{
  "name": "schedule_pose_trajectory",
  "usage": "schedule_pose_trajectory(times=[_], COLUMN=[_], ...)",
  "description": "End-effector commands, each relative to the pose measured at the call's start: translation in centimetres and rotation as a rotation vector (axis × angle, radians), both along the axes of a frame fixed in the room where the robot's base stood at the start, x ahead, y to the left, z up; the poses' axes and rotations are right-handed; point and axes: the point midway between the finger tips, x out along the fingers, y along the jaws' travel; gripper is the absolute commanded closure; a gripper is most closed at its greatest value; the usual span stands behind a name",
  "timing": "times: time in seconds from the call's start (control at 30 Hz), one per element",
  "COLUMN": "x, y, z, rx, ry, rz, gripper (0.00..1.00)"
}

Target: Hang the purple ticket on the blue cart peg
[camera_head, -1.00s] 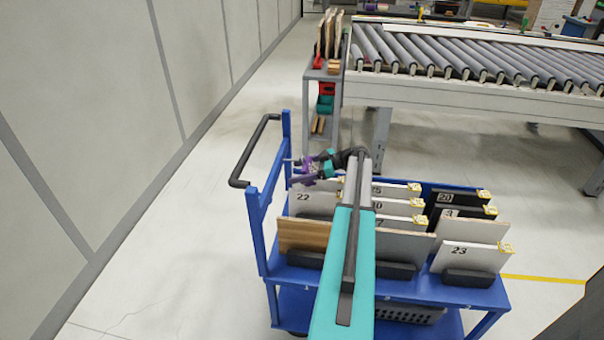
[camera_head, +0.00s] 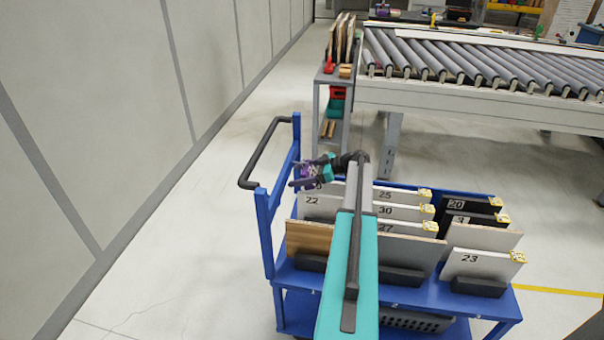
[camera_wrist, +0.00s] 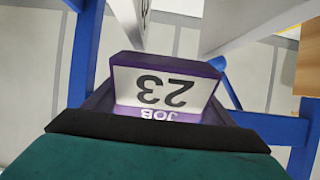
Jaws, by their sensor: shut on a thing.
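In the head view my gripper (camera_head: 298,176) is shut on the ticket (camera_head: 308,171), which shows only as a small purple patch. My gripper is at the left end of the blue cart (camera_head: 266,230), beside its upright frame and above the panels. The blue bars of the cart frame (camera_wrist: 86,50) also show in the wrist view. I cannot make out the peg in either view.
Numbered panels stand in slots on the cart, including white panel 23 (camera_head: 483,265) and a wooden-faced panel (camera_head: 309,238). A black push handle (camera_head: 247,160) sticks out at the left. A roller conveyor (camera_head: 470,75) stands behind. The floor left of the cart is clear.

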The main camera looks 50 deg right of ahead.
Motion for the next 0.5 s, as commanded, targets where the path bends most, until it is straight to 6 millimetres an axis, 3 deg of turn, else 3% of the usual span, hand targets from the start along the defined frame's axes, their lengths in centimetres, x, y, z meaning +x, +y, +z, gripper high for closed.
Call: schedule_pose_trajectory(times=[0.5], x=[0.21], y=[0.12], z=[-0.3], rx=[-0.001], ry=[0.0], rz=[0.0], gripper=[0.43])
